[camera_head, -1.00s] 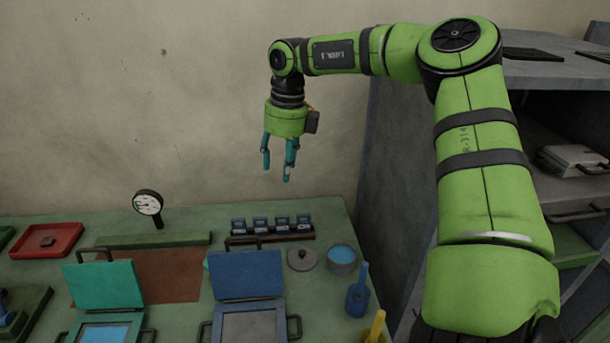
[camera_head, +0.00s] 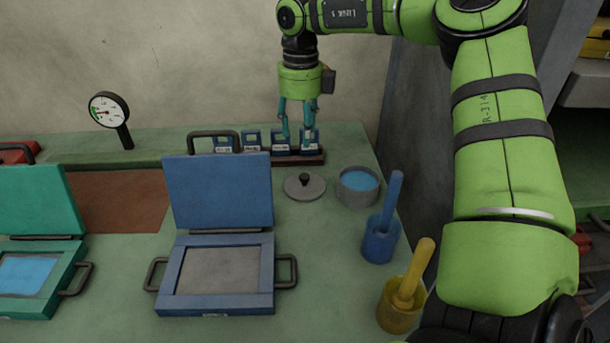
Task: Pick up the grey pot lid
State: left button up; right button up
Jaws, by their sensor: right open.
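The grey pot lid (camera_head: 304,188) lies flat on the green table, with a small dark knob on top. It is just left of a grey pot (camera_head: 357,186) with blue contents and right of the blue press. My right gripper (camera_head: 296,141) hangs pointing down, open and empty. In the picture it is above and behind the lid, with its teal fingers in front of the row of blue blocks. How high the fingertips are is hard to tell. My left gripper is not in view.
The open blue press (camera_head: 217,205) stands left of the lid. A rack of blue blocks (camera_head: 281,160) is behind it. A blue cup with a stick (camera_head: 381,240) and a yellow one (camera_head: 401,311) stand at the right edge. A gauge (camera_head: 108,110) stands at back left.

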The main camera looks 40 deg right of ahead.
jog(key=b, duration=0.3)
send_over(304, 176)
jog(key=f, duration=0.4)
jog(key=shift+w+a+f, duration=0.1)
jog(key=shift+w+f, duration=0.15)
jog(key=shift+w, duration=0.1)
jog(key=shift+f, duration=0.55)
jog(key=shift+s+f, duration=0.1)
jog(key=shift+f, duration=0.5)
jog(key=f, duration=0.5)
jog(key=shift+s+d, duration=0.2)
jog(key=shift+s, duration=0.1)
jog(key=shift+w+f, duration=0.1)
jog(key=shift+f, duration=0.2)
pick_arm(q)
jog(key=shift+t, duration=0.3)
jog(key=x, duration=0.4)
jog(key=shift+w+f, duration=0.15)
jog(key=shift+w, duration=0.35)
pick_arm(e)
jog(key=shift+r, duration=0.1)
grip_shut()
